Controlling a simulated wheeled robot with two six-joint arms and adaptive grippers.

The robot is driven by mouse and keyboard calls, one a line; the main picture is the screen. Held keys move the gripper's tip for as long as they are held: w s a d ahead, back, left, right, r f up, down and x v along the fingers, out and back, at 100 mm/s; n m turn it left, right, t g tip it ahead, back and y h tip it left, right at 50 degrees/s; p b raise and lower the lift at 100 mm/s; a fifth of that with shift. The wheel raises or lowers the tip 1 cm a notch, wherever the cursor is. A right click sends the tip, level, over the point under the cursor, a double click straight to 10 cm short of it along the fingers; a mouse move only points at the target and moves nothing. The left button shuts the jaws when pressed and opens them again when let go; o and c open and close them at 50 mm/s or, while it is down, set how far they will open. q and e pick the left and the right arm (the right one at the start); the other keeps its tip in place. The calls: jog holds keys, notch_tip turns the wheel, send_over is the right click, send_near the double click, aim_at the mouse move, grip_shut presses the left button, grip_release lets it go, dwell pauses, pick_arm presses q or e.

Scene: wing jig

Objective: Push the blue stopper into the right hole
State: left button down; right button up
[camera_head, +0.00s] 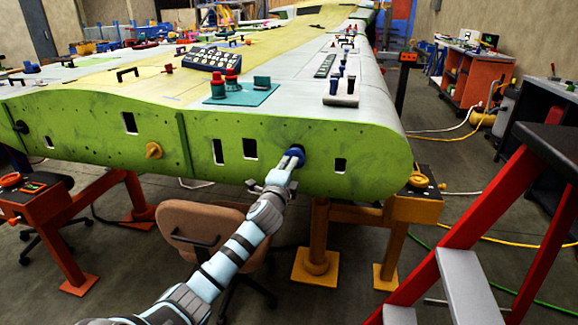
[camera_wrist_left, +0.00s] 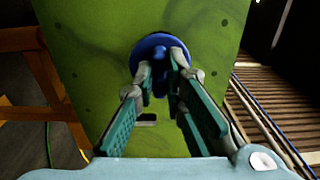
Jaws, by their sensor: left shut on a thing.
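The blue stopper (camera_head: 297,152) is at the green front face of the wing (camera_head: 250,130), toward its right end. In the left wrist view the stopper (camera_wrist_left: 152,48) shows a round blue flange against the green panel, with a grip part between my fingers. My left gripper (camera_head: 288,163) is shut on the stopper; its fingers also show in the left wrist view (camera_wrist_left: 160,82). The flange looks close to or against the panel; I cannot tell how deep it sits, and the hole behind it is hidden. My right gripper is not in view.
Rectangular cutouts (camera_head: 249,148) and a yellow knob (camera_head: 153,151) are on the green face. A brown chair (camera_head: 200,222) stands below my left arm. A red stepladder (camera_head: 460,220) stands at the right. Orange stands (camera_head: 318,235) support the wing.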

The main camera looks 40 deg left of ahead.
pick_arm(q)
jog(key=shift+w+a, duration=0.1)
jog(key=shift+w, duration=0.05)
jog(key=shift+b+x, duration=0.5)
jog(key=shift+x, duration=1.55)
jog(key=shift+f, duration=0.1)
jog(key=c, duration=1.6)
grip_release()
jog(key=shift+o, duration=0.2)
jog(key=v, duration=1.2)
